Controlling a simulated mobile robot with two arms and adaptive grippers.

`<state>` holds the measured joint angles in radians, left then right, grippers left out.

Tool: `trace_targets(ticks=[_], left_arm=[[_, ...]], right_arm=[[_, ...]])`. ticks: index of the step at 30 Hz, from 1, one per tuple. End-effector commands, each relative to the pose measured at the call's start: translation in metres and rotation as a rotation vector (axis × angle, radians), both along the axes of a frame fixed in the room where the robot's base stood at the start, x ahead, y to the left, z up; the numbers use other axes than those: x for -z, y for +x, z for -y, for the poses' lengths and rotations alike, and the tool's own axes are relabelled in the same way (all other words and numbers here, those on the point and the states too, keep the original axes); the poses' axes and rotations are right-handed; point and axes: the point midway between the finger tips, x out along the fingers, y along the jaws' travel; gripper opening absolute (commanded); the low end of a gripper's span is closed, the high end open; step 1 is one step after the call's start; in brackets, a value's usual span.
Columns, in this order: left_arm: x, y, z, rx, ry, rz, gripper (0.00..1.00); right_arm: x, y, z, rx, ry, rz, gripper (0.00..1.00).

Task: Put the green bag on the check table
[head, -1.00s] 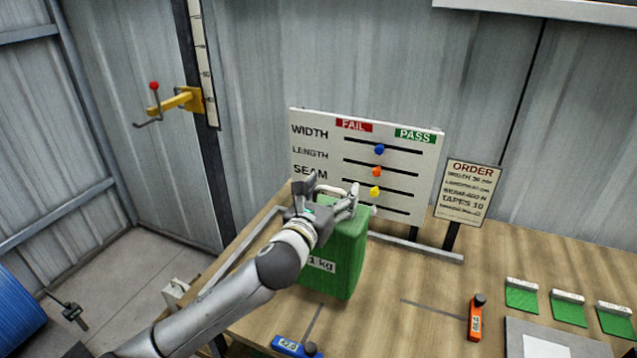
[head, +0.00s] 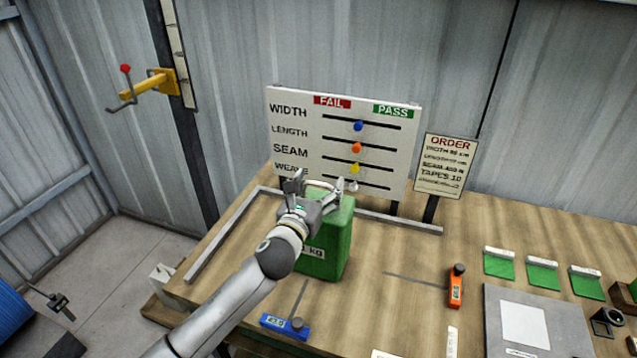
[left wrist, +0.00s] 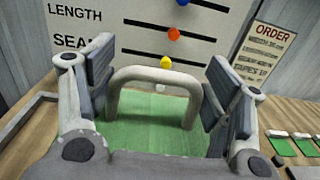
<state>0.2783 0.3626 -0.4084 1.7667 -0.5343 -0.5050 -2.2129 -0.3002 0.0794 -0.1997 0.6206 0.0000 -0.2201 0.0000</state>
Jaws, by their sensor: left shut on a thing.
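The green bag (head: 336,245) is a boxy upright block with a pale handle on top and a white label marked in kg, partly covered by my arm. It stands on the wooden table (head: 385,248), in front of the pass/fail board. My left gripper (head: 314,193) is at its top. In the left wrist view, the pale arched handle (left wrist: 155,76) lies between the two fingers (left wrist: 158,92), with the green top (left wrist: 150,132) below. My right gripper is not in view.
The board (head: 300,122) with coloured sliders and an order sign (head: 446,165) stand behind. A grey rail (head: 225,232) edges the table's left. A blue tool (head: 284,326), an orange tool (head: 455,288), green swatches (head: 543,275) and a grey plate (head: 495,325) lie around.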

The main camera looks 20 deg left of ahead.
Motion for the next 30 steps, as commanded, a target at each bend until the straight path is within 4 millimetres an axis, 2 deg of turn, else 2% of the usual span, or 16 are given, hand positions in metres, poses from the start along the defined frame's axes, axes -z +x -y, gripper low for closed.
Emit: trace_targets(ticks=[3,4,8,22,26,30], left_arm=[[-0.003,0.000,0.000,0.002,0.001,0.009,0.03],[0.001,0.000,0.000,0.000,0.000,0.000,0.78],[0.001,0.000,0.000,0.000,0.000,0.000,0.95],[0.000,-0.003,0.000,0.001,0.001,0.000,0.96],[0.001,-0.016,-0.001,0.001,0.002,0.000,0.96],[0.002,-0.039,-0.002,0.002,0.001,-0.001,0.96]], right_arm=[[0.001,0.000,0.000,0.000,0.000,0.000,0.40],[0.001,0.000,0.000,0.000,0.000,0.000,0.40],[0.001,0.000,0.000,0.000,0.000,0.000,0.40],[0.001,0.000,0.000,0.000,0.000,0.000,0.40],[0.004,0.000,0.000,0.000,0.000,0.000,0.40],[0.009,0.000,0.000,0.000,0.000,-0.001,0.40]])
